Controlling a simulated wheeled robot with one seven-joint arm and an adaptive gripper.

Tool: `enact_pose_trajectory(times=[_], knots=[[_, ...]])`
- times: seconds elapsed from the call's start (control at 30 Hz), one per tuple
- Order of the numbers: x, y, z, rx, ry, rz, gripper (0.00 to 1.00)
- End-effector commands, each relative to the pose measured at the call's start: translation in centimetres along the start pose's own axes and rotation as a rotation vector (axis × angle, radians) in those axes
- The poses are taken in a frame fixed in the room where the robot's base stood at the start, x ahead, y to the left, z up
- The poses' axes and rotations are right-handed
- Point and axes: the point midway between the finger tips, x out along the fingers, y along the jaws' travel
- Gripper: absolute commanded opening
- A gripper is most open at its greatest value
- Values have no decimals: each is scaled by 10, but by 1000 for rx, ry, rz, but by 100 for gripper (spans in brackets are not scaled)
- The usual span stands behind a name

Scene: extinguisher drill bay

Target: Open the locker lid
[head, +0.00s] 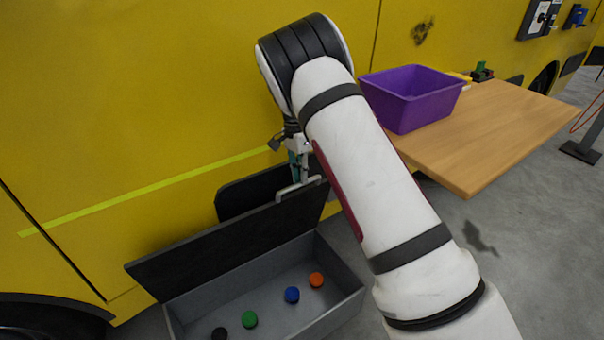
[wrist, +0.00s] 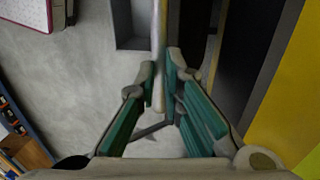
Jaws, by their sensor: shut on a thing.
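The grey locker (head: 350,301) stands on the floor at the lower middle of the head view. Its dark lid (head: 225,247) is raised well up from the box, so the inside shows. A pale metal handle (head: 286,192) sits at the lid's upper edge. My gripper (head: 300,180) is at this handle, partly hidden by my arm. In the wrist view the green-padded fingers of my gripper (wrist: 167,85) close on a pale bar, the handle (wrist: 158,50). The dark lid (wrist: 205,45) shows beside it.
Several coloured balls, including an orange one (head: 316,279) and a green one (head: 250,319), lie in the locker. A yellow vehicle side (head: 150,100) rises close behind. A wooden table (head: 500,130) with a purple bin (head: 405,110) stands at the right.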

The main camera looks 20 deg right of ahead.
Motion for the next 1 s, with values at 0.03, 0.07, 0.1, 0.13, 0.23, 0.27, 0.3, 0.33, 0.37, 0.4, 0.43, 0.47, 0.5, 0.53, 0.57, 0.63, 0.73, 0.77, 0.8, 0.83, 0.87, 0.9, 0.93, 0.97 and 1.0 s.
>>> enact_pose_trajectory(times=[0.03,0.07,0.1,0.13,0.23,0.27,0.3,0.33,0.37,0.4,0.43,0.47,0.5,0.53,0.57,0.63,0.73,0.77,0.8,0.83,0.87,0.9,0.93,0.97,1.0], knots=[[27,0,6,0,-9,18,0],[27,0,6,0,-9,18,15],[27,0,6,0,-9,18,24],[27,0,6,0,-9,18,31],[26,-1,6,-1,-8,17,47],[26,-1,6,-1,-8,16,50],[26,-1,5,-1,-7,16,50],[25,-1,6,-1,-7,15,50],[25,-1,6,-1,-7,15,50],[25,-1,6,-2,-7,15,50],[25,-1,6,-2,-7,15,49],[25,-1,6,-2,-6,14,49],[24,-1,6,-2,-6,14,49],[24,-1,6,-2,-6,14,48],[24,-1,6,-2,-6,14,48],[24,-1,6,-3,-6,14,47],[24,-2,6,-3,-6,14,47],[24,-2,6,-3,-6,14,47],[24,-2,6,-3,-6,13,46],[23,-2,6,-3,-6,13,46],[23,-2,6,-3,-6,13,46],[21,-2,6,-3,-6,13,45],[19,-2,6,-3,-6,12,44],[16,-2,6,-3,-6,12,41],[12,-2,6,-4,-6,12,36]])
